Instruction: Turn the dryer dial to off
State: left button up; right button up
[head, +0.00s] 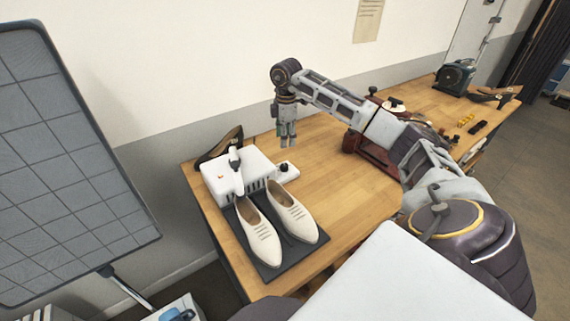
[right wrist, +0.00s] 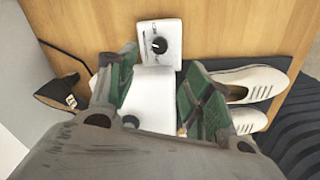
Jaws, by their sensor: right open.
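The dryer (head: 240,170) is a white box on the wooden table, with a small orange mark on top and a white lever-like part standing on it. Its black dial (head: 284,167) sits on a small white panel at the dryer's right side. In the right wrist view the round dial (right wrist: 159,45) shows a light pointer line on the white panel (right wrist: 150,58); its labels are too small to read. My right gripper (head: 288,140) is open and empty above the table, behind the dial in the head view. Its green-padded fingers (right wrist: 160,95) frame the dryer. My left gripper is not in view.
White shoes (head: 262,235) lie on a dark mat in front of the dryer. A dark shoe (head: 218,147) is behind it. A red machine (head: 368,140) stands partly behind my right arm. The table (head: 345,185) is clear right of the dial.

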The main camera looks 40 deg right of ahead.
jog(key=f, duration=0.1)
send_over(285, 165)
notch_tip(285, 165, down, 6)
jog(key=shift+s+a+f+p, duration=0.1)
jog(key=shift+f+p, duration=0.15)
jog(key=shift+p, duration=0.1)
notch_tip(285, 165, down, 4)
jog(key=shift+f, duration=0.1)
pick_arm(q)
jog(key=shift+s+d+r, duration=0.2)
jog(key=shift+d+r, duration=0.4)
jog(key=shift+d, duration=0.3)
pick_arm(e)
jog(key=shift+f, duration=0.9)
jog(key=c, duration=1)
